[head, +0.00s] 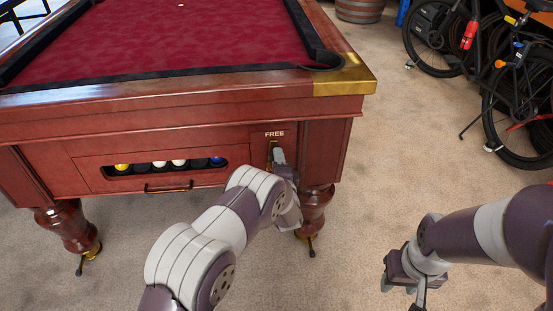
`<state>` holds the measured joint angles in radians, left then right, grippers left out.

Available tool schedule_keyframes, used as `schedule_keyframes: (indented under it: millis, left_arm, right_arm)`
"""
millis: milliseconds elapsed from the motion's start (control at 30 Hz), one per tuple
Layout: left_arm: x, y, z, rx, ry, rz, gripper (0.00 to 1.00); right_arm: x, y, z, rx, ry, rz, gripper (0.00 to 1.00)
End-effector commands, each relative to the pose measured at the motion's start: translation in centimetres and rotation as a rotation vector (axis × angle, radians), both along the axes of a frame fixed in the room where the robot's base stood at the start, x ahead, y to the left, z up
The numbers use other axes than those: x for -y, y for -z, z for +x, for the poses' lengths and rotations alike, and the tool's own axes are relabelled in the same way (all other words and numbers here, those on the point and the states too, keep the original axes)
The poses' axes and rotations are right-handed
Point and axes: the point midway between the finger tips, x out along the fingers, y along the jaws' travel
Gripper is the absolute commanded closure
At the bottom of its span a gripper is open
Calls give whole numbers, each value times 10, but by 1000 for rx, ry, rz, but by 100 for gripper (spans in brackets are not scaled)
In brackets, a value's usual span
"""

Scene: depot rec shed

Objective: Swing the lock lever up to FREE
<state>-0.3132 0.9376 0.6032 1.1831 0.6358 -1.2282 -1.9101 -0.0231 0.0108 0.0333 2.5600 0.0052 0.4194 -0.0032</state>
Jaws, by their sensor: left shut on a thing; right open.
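The lock lever's brass fitting (271,148) is on the front of the pool table, right below the FREE label (274,134). My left gripper (279,158) is at this fitting and is shut on the lever. The gripper and wrist hide most of the lever, so its exact angle cannot be told. My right gripper (403,296) is open and empty, low over the floor to the right of the table, partly cut by the bottom edge of the view.
The pool table (220,104) has a ball window (165,169) with several balls and a small handle (168,188) below it. Its turned leg (314,211) stands right of my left wrist. Bicycles (500,75) stand at the right. Carpet between them is clear.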

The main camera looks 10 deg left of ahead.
Motion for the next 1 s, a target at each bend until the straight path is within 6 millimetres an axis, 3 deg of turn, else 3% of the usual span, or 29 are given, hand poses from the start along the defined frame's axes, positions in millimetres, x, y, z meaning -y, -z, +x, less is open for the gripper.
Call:
schedule_keyframes:
  millis: [400, 433, 500, 833, 1000]
  left_arm:
    - [1, 2, 0, -6, 2, 9, 100]
    - [1, 1, 0, -5, 3, 9, 63]
    - [1, 1, 0, -5, 2, 8, 47]
    - [3, -1, -5, -4, 2, 6, 47]
    - [14, -5, -41, -6, 5, 8, 47]
  right_arm:
    - [0, 0, 0, 0, 0, 0, 57]
    - [0, 0, 0, 0, 0, 0, 57]
    - [0, 0, 0, 0, 0, 0, 57]
    - [0, -4, 0, 0, 0, 0, 57]
    - [0, -20, 0, 0, 0, 0, 57]
